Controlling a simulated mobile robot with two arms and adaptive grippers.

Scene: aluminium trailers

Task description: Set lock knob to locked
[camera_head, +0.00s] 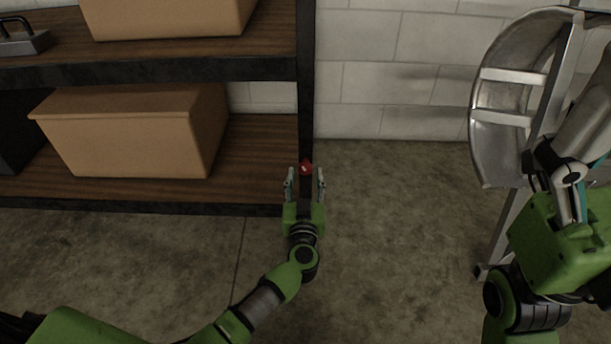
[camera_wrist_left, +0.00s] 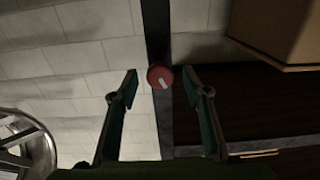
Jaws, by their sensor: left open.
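The lock knob (camera_head: 305,167) is a small round red knob on the black upright post of the shelf. It also shows in the left wrist view (camera_wrist_left: 160,77), with a pale mark on its face that slants down to the right. My left gripper (camera_head: 305,178) is open, with its two fingers on either side of the knob in the head view. In the left wrist view the knob appears between and just beyond the fingertips (camera_wrist_left: 163,84); I cannot tell the exact gap. My right gripper (camera_head: 570,185) is at the right edge, partly hidden, its fingers unclear.
A shelf (camera_head: 265,150) with brown boxes (camera_head: 130,135) stands at the left. A round metal frame (camera_head: 500,120) leans or stands at the right by the right arm. The block wall (camera_head: 390,90) is behind. The floor (camera_head: 390,240) between is clear.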

